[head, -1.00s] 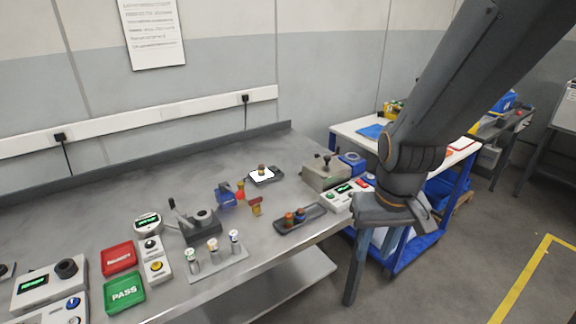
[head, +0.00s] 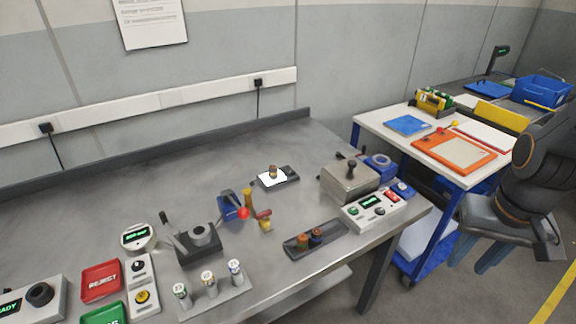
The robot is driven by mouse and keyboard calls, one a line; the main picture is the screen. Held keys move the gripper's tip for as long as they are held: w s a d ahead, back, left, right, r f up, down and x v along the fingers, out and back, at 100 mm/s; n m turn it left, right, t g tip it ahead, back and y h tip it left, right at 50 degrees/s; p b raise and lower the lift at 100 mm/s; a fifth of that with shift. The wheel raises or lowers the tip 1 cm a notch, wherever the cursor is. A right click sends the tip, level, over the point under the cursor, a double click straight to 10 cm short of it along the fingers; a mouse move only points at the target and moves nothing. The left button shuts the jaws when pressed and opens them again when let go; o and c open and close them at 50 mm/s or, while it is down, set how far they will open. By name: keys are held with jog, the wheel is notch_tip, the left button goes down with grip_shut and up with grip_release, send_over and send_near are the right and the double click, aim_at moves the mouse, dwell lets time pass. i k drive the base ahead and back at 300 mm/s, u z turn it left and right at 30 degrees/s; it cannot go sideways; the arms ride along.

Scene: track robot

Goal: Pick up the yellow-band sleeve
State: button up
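Three small silver cylinders stand upright in a pale rack at the bench's front edge. The left one (head: 181,294) has a green mark, the middle one (head: 209,283) a yellowish mark, and the right one (head: 235,272) a blue mark. The middle one looks most like the yellow-band sleeve, but its band is too small to be sure. A brown part with a yellowish stripe (head: 273,172) stands on a white patch farther back. My gripper (head: 470,266) is at the right, beyond the bench end and far from the rack. Its two fingers look apart, with nothing visible between them.
A dark tray (head: 330,238) holds two brown-orange parts. A lever fixture (head: 193,258), grey box (head: 349,182), button panel (head: 376,212) and red tray (head: 101,282) stand on the bench. A white-topped cart (head: 372,120) is at right. The bench's back left is clear.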

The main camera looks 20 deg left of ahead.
aim_at(272, 174)
jog(key=u, duration=0.55)
jog(key=i, duration=1)
jog(key=u, duration=0.25)
